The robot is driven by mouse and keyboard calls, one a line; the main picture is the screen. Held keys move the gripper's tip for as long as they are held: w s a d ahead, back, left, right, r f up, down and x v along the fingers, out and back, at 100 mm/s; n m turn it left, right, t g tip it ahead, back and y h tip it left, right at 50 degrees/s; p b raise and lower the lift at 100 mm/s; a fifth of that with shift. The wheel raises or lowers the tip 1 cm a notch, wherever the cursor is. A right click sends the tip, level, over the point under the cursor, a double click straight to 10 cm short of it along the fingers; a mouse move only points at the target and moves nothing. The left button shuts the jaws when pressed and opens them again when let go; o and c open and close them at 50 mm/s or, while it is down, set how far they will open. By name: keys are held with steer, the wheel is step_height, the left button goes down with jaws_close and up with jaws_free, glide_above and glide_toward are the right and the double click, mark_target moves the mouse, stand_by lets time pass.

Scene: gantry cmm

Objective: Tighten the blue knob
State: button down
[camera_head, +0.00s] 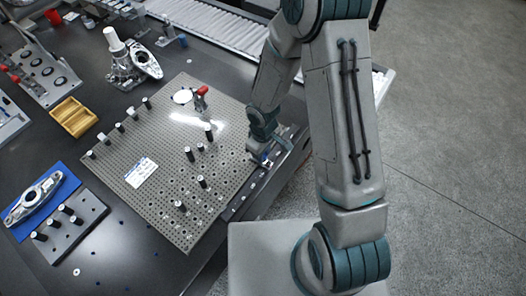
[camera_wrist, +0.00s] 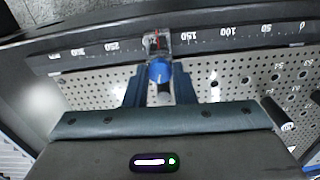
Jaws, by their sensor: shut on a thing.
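The blue knob (camera_wrist: 160,71) sits near the ruler edge of the perforated plate, at the top middle of the wrist view. My gripper (camera_wrist: 158,82) is closed around the blue knob, with one dark finger on each side of it. A small metal and red fitting (camera_wrist: 155,42) shows just beyond the knob. In the head view my gripper (camera_head: 262,156) is at the right edge of the perforated plate (camera_head: 150,205). The knob is mostly hidden there by my gripper.
A ruler strip (camera_wrist: 100,48) runs along the plate edge. Several black pins stand on the plate, along with a red-handled clamp (camera_head: 201,97). A wooden tray (camera_head: 74,117), a blue mat with a metal part (camera_head: 37,197) and a white-topped stand (camera_head: 118,55) are to the left.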

steer(key=c, duration=1.2)
jaws_free()
step_height(320, 180, up, 14)
steer(key=shift+p, duration=0.45)
